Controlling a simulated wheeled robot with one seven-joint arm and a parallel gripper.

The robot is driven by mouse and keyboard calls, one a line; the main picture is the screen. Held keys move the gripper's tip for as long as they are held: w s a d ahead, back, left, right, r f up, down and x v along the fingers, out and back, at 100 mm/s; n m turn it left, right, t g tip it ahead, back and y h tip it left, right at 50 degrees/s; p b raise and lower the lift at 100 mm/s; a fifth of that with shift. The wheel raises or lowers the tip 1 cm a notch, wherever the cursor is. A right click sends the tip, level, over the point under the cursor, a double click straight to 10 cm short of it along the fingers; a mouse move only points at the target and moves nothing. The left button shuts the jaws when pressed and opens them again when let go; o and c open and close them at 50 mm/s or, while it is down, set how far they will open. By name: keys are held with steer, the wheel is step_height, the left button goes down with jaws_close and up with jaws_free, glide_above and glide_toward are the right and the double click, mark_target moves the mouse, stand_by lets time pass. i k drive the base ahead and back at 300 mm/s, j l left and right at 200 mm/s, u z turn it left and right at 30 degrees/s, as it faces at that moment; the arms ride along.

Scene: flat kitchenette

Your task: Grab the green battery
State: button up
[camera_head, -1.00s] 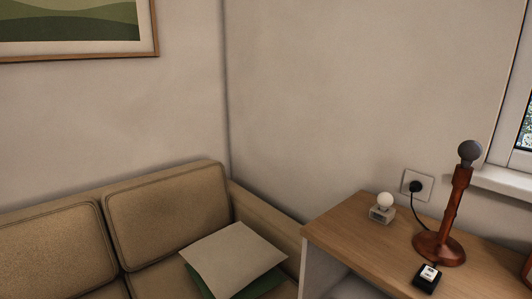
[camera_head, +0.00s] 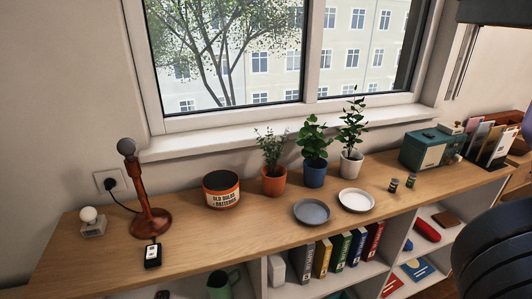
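Two small dark cylinders, which look like batteries, stand close together on the wooden sideboard top, right of the white plate. The right one (camera_head: 411,180) looks greenish and the left one (camera_head: 393,185) looks darker, but they are too small to be sure of colour. My gripper is not in view.
The sideboard top (camera_head: 250,238) also holds a lamp (camera_head: 149,215), an "old bulbs + batteries" tin (camera_head: 221,190), several potted plants, a grey plate (camera_head: 311,212), a white plate (camera_head: 356,200) and a teal box (camera_head: 430,150). Books stand on shelves below. The front strip is mostly clear.

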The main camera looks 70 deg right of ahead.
mark_target(411, 178)
steer(key=z, duration=2.35)
steer(key=j+z, duration=0.15)
steer(key=j, duration=0.2)
steer(key=k+j+z, duration=0.2)
steer(key=j+z, duration=0.15)
steer(key=j, duration=0.25)
steer(key=k, duration=0.05)
